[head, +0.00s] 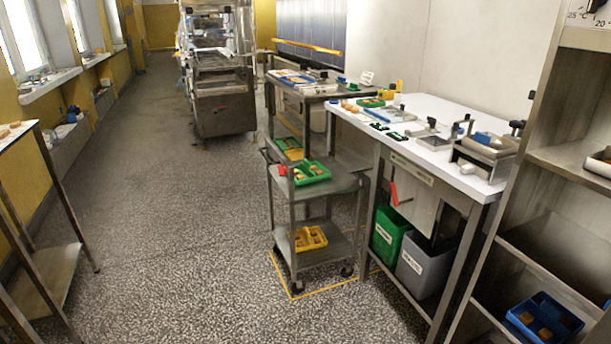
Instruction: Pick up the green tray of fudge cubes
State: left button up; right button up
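A green tray (314,180) with compartments sits on the upper shelf of a small grey wheeled cart, near the middle of the view. Brown cubes show in it, small in the picture. I cannot tell exactly what these two hold. Neither of my grippers is in view.
The cart (340,182) stands on yellow floor markings, left of a white worktable (440,108). A yellow tray (322,243) is on its lower shelf. A blue tray (517,321) is on the right rack. Open speckled floor (190,230) lies left; a metal rack (50,275) stands far left.

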aim_at(307, 173)
jog(key=k, duration=0.65)
jog(key=u, duration=0.25)
jog(key=i, duration=3.65)
jog(key=z, duration=0.2)
